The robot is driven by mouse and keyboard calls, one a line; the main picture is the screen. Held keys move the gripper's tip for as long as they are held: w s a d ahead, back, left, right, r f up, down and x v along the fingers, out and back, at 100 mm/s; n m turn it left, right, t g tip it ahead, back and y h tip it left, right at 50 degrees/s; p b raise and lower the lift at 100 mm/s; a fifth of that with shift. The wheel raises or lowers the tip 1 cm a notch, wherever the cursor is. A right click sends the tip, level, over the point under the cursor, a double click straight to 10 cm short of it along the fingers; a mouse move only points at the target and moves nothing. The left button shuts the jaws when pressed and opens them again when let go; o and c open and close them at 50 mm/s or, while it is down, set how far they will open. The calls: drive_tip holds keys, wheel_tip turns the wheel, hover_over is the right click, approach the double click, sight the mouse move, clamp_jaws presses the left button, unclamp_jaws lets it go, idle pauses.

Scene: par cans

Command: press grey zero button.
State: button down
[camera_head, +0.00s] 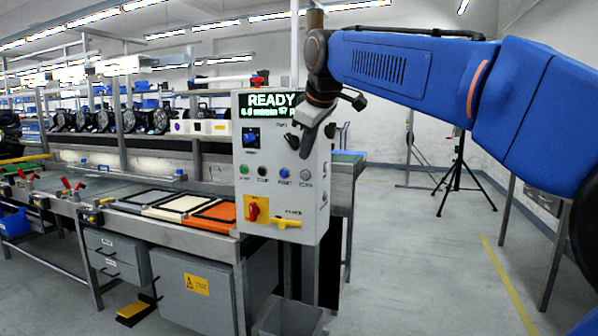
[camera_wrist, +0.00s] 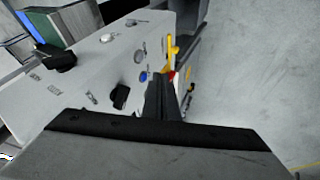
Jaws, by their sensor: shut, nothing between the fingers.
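The grey button (camera_head: 305,174) is the rightmost of a row of round buttons low on the front of a light control box (camera_head: 238,190). It also shows in the wrist view (camera_wrist: 138,55), above the blue button (camera_wrist: 143,76). My gripper (camera_head: 304,151) is shut and empty, pointing down in front of the box, with its tip just above the grey button in the head view. The gap between tip and panel cannot be told. In the wrist view my gripper (camera_wrist: 164,82) is beside the blue button and covers part of the panel. The display (camera_head: 271,103) reads READY.
Blue (camera_head: 284,173), black (camera_head: 262,171) and green (camera_head: 243,169) buttons sit left of the grey one. A red switch (camera_head: 253,211) and yellow handle (camera_head: 287,223) are below.

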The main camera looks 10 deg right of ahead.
sight(305, 170)
idle(0.3)
drive_tip(key=x, duration=0.3)
drive_tip(key=w+d+x, duration=0.1)
drive_tip(key=x, duration=0.3)
drive_tip(key=d+r+x, duration=0.1)
drive_tip(key=x, duration=0.3)
drive_tip(key=shift+w+f, duration=0.1)
drive_tip(key=shift+w, duration=0.35)
drive_tip(key=shift+w+d, duration=0.25)
drive_tip(key=shift+w, duration=0.1)
